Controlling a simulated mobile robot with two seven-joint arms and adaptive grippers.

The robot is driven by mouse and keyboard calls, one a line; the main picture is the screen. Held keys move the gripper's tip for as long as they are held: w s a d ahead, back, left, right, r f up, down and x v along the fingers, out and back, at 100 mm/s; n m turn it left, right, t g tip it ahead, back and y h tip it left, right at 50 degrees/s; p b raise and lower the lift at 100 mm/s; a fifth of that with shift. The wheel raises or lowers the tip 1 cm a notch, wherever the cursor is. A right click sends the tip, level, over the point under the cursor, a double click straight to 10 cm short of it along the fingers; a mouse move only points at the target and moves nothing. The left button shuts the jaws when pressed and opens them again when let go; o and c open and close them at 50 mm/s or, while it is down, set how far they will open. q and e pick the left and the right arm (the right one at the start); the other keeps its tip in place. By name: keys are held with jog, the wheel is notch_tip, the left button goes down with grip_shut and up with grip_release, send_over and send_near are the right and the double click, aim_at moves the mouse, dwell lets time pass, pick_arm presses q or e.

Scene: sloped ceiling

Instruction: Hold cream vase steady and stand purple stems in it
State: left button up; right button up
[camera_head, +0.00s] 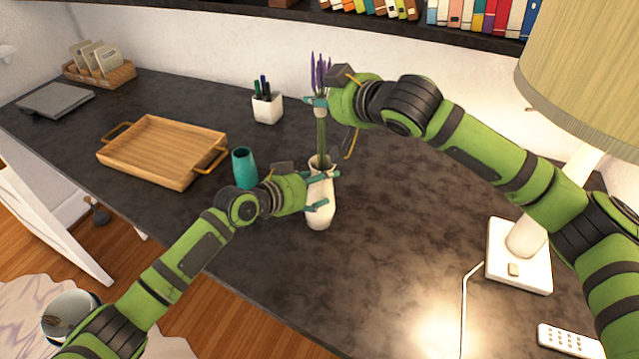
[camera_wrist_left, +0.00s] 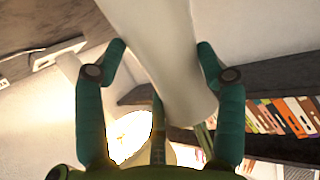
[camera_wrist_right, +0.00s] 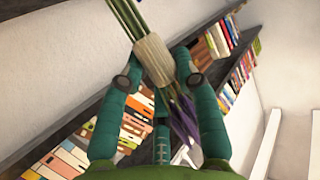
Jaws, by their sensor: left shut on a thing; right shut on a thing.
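The cream vase (camera_head: 319,210) stands near the middle of the dark desk. My left gripper (camera_head: 326,190) is shut around its body from the left; the left wrist view shows the vase (camera_wrist_left: 165,60) between the two fingers (camera_wrist_left: 160,62). The purple stems (camera_head: 321,135) stand nearly upright, their lower ends at the mouth of the vase. How deep they reach inside is hidden. My right gripper (camera_head: 318,102) is shut on the stems near their purple tops. In the right wrist view it grips the pale wrap (camera_wrist_right: 153,60) around the stems (camera_wrist_right: 124,18).
A teal vase (camera_head: 244,168) stands close behind my left gripper. A wooden tray (camera_head: 165,150), a white pen cup (camera_head: 267,107) and a card holder (camera_head: 100,65) are further left. A lamp (camera_head: 520,250) and remote (camera_head: 568,342) are at right. The desk (camera_head: 400,240) right of the vase is clear.

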pick_arm(q)
jog(key=shift+a+f, duration=0.15)
jog(key=shift+f, duration=0.1)
pick_arm(e)
jog(key=o, duration=1)
jog(key=v, duration=1.2)
jog(key=shift+s, duration=0.15)
pick_arm(q)
jog(key=o, duration=1.6)
jog(key=shift+o, duration=0.2)
pick_arm(e)
jog(key=shift+a, duration=0.1)
pick_arm(q)
jog(key=shift+r, duration=0.1)
